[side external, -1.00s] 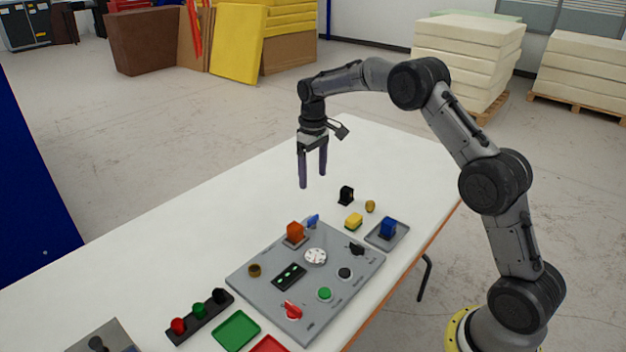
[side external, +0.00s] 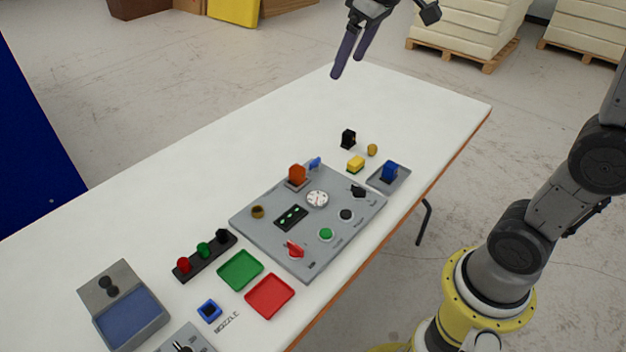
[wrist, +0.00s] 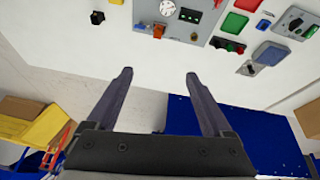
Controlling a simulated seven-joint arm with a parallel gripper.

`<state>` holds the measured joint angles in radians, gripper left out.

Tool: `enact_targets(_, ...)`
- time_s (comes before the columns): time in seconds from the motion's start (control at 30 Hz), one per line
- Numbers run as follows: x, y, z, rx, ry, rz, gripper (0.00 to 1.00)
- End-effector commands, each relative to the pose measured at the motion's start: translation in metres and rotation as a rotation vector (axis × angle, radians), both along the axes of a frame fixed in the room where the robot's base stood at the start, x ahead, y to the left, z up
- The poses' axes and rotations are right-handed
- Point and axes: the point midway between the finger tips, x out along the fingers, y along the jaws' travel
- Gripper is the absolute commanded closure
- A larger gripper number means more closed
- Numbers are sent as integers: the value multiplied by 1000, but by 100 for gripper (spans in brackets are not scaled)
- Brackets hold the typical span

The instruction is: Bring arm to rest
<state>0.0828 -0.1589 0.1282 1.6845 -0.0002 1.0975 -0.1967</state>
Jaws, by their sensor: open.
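My gripper (side external: 352,62) is in the air above the far part of the white table (side external: 300,110), at the top of the side view. Its two fingers are apart with nothing between them. In the wrist view my gripper (wrist: 162,75) also shows open and empty, with white table surface beyond the fingertips. Most of the arm above the gripper is cut off by the top of the side view. The grey control panel (side external: 335,215) lies on the table, well below and apart from the gripper.
A blue block sits in a grey tray (side external: 402,180). A yellow block (side external: 355,164) and a black piece (side external: 348,139) stand nearby. Green (side external: 240,270) and red (side external: 270,296) trays and a blue-topped box (side external: 128,312) are at the near end. The table's far end is clear.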

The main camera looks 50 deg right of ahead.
Motion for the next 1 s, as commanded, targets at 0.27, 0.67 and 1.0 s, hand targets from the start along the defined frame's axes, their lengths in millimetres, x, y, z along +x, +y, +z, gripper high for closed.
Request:
enact_targets(0.27,-123,25,-9,23,-117,-3,15)
enact_targets(0.67,-207,31,-97,70,-94,-74,15)
enact_targets(1.0,-204,31,-97,81,-104,-96,15)
